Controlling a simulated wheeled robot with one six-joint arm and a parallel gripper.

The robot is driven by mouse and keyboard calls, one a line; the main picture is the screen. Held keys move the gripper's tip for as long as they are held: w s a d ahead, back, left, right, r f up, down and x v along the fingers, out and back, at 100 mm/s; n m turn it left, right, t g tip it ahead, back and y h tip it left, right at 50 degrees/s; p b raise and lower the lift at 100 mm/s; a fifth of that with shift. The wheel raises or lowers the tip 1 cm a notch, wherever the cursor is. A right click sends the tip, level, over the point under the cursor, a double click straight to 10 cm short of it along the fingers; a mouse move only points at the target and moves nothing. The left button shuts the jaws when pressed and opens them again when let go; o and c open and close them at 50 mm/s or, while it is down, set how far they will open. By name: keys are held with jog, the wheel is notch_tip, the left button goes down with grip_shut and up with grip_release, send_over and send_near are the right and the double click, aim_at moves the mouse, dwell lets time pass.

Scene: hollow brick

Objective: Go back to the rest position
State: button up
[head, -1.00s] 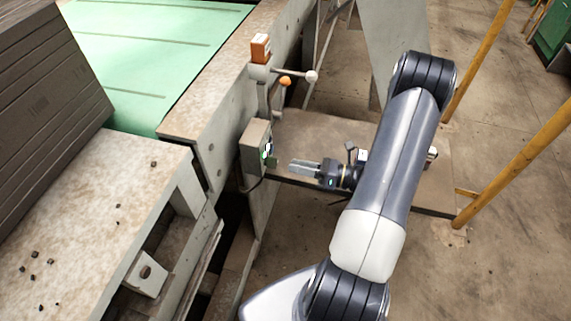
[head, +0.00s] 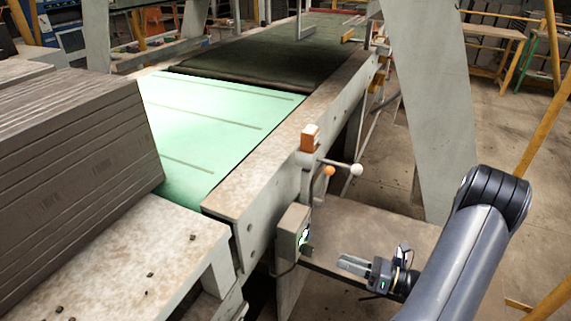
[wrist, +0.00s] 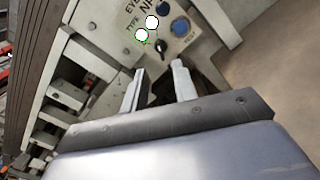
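My gripper (head: 354,264) points left toward a grey control box (head: 291,231) on the side of the conveyor frame. A gap separates the fingertips from the box. In the wrist view, the two pale fingers (wrist: 158,80) stand apart with nothing between them. The lettering on the panel is only partly readable.
A conveyor with a green belt (head: 205,125) runs to the back. A stack of grey-brown slabs (head: 75,155) stands at the left. Levers with an orange knob (head: 329,171) and a white knob (head: 356,169) stick out above the box. Yellow posts (head: 545,145) stand at the right.

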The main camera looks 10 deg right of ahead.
jog(key=p+x, duration=0.1)
jog(key=x, duration=0.8)
jog(key=shift+a, duration=0.3)
jog(key=shift+w+n, duration=0.1)
jog(key=shift+n, duration=0.2)
jog(key=shift+p, duration=0.3)
